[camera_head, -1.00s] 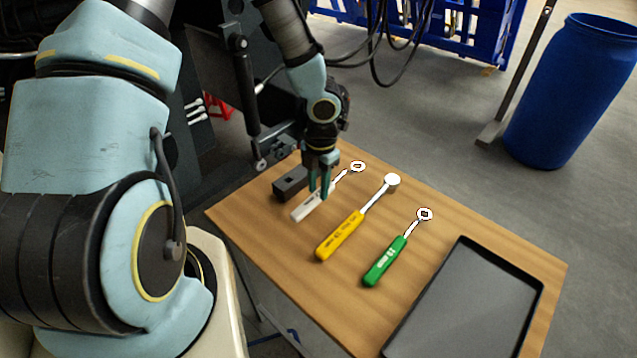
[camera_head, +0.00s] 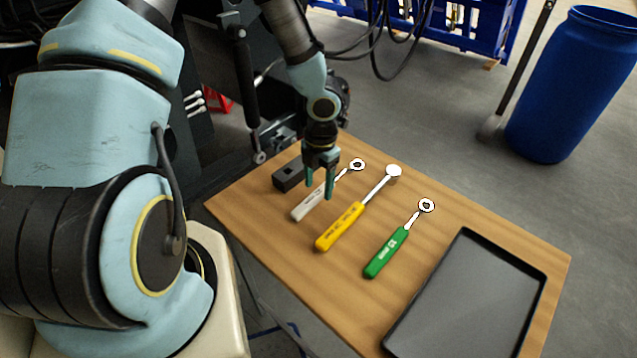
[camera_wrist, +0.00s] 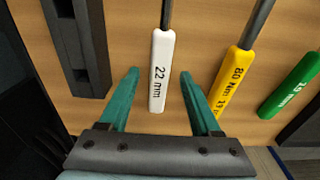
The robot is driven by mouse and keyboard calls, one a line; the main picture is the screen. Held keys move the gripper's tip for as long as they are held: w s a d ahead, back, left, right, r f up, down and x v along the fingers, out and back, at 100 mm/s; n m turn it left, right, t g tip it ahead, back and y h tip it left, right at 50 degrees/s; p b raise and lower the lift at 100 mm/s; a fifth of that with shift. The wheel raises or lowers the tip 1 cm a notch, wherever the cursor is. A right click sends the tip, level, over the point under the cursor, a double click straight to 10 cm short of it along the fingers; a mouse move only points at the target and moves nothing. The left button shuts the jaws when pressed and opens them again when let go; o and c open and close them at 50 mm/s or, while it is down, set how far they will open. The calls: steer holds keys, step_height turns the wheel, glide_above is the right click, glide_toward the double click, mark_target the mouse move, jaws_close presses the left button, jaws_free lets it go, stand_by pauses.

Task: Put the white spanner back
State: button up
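The white spanner (camera_head: 308,205) lies on the wooden table, with its ring end toward the back right. It is the leftmost of the spanners. In the wrist view its white handle (camera_wrist: 161,72), marked "22 mm", lies ahead of and between my fingers. My gripper (camera_head: 319,190) is just above the white spanner, fingers pointing down. In the wrist view my gripper (camera_wrist: 158,75) is open, with nothing between the fingertips but the view of the handle below.
A yellow spanner (camera_head: 340,228) and a green spanner (camera_head: 386,253) lie to the right. A black tray (camera_head: 470,300) is at the table's right end. A dark block (camera_head: 288,176) sits left of the white spanner. A blue barrel (camera_head: 570,90) stands on the floor behind.

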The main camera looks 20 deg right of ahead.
step_height(320, 180, up, 11)
steer(key=shift+d+p, duration=0.2)
steer(key=shift+p, duration=0.2)
steer(key=shift+w+f, duration=0.1)
stand_by(0.4)
